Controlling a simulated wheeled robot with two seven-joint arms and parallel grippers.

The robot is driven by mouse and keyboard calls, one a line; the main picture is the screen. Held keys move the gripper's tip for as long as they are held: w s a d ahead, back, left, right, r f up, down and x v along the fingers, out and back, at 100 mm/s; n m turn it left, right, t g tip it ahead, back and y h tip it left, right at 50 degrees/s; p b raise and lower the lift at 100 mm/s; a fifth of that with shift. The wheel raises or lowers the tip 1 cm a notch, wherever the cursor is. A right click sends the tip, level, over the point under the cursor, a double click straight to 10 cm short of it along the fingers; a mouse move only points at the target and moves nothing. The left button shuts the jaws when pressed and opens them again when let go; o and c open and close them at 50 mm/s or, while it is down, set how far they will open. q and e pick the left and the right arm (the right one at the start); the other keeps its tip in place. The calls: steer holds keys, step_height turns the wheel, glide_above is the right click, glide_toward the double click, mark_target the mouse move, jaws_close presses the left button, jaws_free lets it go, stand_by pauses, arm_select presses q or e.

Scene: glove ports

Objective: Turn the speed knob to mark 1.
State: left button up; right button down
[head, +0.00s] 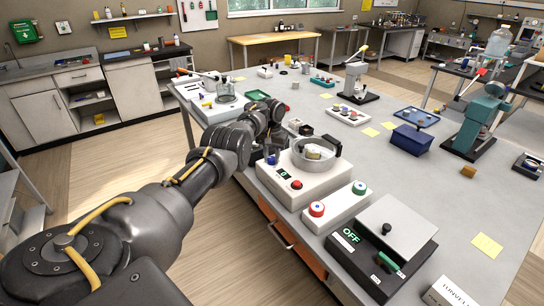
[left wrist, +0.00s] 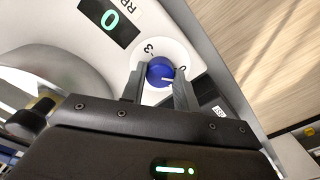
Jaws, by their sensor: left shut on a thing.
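The speed knob (left wrist: 158,68) is a blue round knob on the white face of a device (head: 302,190). In the left wrist view its white pointer line points right, toward a mark that looks like 0. A 3 is printed above it; other marks are hidden by the fingers. My left gripper (left wrist: 160,84) has one finger on each side of the knob and is shut on it. In the head view the blue knob (head: 271,159) shows small beside my left gripper (head: 263,150). The RPM display (left wrist: 110,18) reads 0. My right gripper is in neither view.
The device carries a round metal bowl (head: 315,156) and a red button (head: 296,184). In front stand a box with red and green buttons (head: 337,203) and a switch box reading OFF (head: 375,250). A blue box (head: 411,139) stands farther right on the grey bench.

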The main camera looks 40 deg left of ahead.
mark_target(272, 158)
arm_select(q)
steer(key=m, duration=0.4)
steer(key=shift+m+b, duration=0.75)
steer(key=shift+m, duration=2.05)
steer(key=o, duration=1)
steer(key=shift+r, duration=0.1)
step_height(272, 158, up, 11)
steer(key=shift+f+b, duration=0.15)
steer(key=shift+b, duration=0.6)
